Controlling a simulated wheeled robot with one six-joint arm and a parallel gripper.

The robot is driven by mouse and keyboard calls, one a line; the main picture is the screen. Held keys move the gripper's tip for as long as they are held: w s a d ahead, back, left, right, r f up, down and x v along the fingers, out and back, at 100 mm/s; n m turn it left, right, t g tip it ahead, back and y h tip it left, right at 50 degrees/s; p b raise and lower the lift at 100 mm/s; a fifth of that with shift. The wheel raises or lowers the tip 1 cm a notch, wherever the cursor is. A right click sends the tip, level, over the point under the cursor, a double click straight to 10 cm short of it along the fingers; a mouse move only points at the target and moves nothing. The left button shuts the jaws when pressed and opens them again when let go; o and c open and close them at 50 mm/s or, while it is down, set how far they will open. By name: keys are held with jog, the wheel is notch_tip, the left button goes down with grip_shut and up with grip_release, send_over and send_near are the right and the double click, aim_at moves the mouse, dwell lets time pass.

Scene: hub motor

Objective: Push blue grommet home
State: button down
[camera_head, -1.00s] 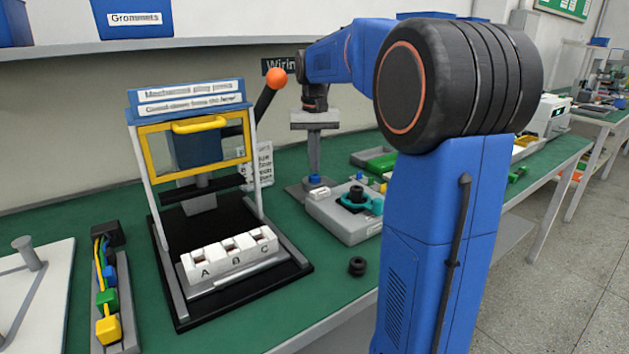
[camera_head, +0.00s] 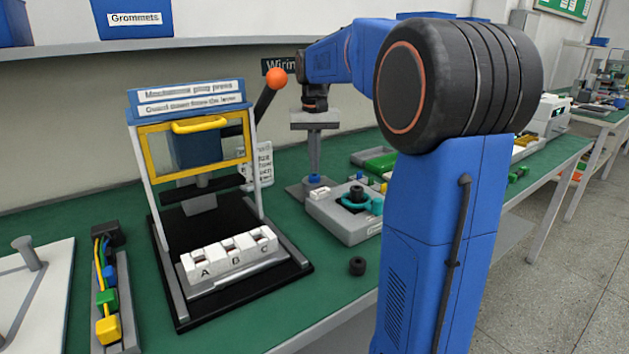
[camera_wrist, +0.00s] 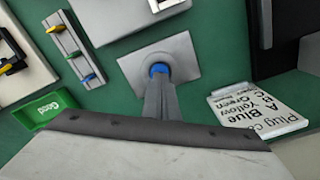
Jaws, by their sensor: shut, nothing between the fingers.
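The blue grommet (camera_head: 314,180) sits on a grey square plate (camera_head: 296,190) on the green bench, behind the press. My gripper (camera_head: 314,172) points straight down with its fingers together, its tips at the top of the grommet. In the wrist view the blue grommet (camera_wrist: 159,69) shows as a ring at the far end of my gripper (camera_wrist: 158,80), on the grey plate (camera_wrist: 183,50). The fingers hide part of the grommet. I cannot tell how deep it sits or whether the tips press on it.
A press (camera_head: 190,110) with an orange-knobbed lever stands to the left. A white block (camera_head: 230,260) marked A, B and C lies in it. A grey fixture (camera_head: 340,220) is to the right. The wrist view shows a label card (camera_wrist: 258,115) and green tray (camera_wrist: 45,108) nearby.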

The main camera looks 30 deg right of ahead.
aim_at(314, 175)
jog(key=shift+f, duration=0.9)
dwell(0.6)
jog(key=shift+r, duration=3.5)
